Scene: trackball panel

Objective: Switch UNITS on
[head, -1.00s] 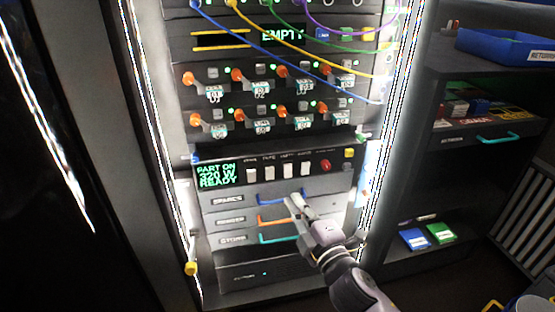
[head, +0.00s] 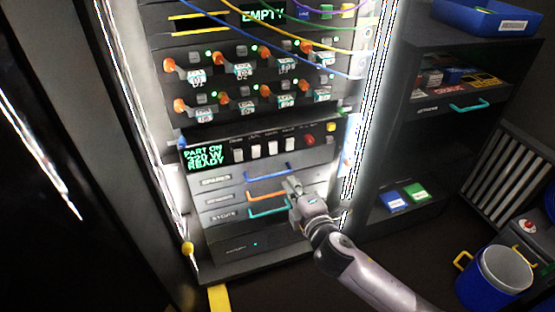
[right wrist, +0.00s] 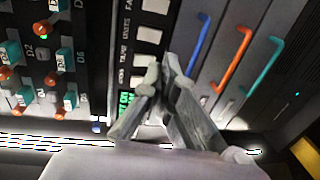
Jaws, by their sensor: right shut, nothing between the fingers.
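The switch row is a dark strip with several white rockers. The UNITS rocker (head: 272,148) appears to be the third from the left. In the right wrist view, the UNITS rocker (right wrist: 148,35) stands beside its sideways label. I cannot tell its position. The green display (head: 203,157) left of the row reads PART ON, a wattage and READY. My right gripper (head: 291,184) is shut and empty, below the row in front of the drawer handles. In its wrist view, the right gripper (right wrist: 163,66) fingers point towards the row. My left gripper is not in view.
Blue (head: 268,172), orange (head: 266,197) and teal (head: 268,211) drawer handles stick out below the row. Orange-tipped levers (head: 221,72) and hanging cables (head: 266,42) are above. A dark shelf (head: 450,130) stands to the right, with a blue bucket (head: 490,280) on the floor.

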